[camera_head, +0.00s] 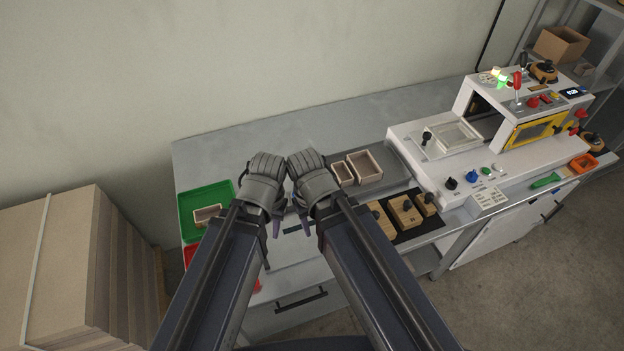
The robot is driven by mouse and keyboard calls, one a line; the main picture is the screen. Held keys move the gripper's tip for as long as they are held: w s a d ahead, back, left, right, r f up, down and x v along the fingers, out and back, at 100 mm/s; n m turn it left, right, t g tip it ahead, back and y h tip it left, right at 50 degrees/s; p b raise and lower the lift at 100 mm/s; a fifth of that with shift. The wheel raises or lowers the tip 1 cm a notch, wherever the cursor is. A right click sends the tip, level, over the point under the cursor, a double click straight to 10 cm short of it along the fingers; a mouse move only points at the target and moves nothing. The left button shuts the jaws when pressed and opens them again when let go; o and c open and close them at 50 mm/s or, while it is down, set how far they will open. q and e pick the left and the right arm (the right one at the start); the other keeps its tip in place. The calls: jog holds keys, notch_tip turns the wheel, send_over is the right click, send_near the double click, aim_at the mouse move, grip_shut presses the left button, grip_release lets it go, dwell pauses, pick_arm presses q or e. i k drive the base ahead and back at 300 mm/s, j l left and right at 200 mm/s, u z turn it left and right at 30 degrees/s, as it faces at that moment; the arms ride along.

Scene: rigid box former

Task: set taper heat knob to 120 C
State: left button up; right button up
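The box-forming machine (415,150) stands at the right of the bench. Which control is the taper heat knob cannot be read from here. Its front ledge has a black knob (451,183), a blue knob (472,176) and a green button (486,171). A round black knob on an orange base (543,70) sits on its top, near a small lit display (572,92). My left gripper (264,180) and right gripper (312,180) are side by side over the middle of the bench, well left of these controls. Their fingertips are not clear, so opening cannot be told.
A green tray (190,200) with a small box lies at the bench's left. Open boxes (365,167) and wooden blocks with black knobs (405,211) lie between my grippers and the machine. Stacked cardboard (60,260) stands at the left. The bench's back strip is clear.

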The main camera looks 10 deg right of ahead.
aim_at(532, 103)
jog(key=z, duration=1.6)
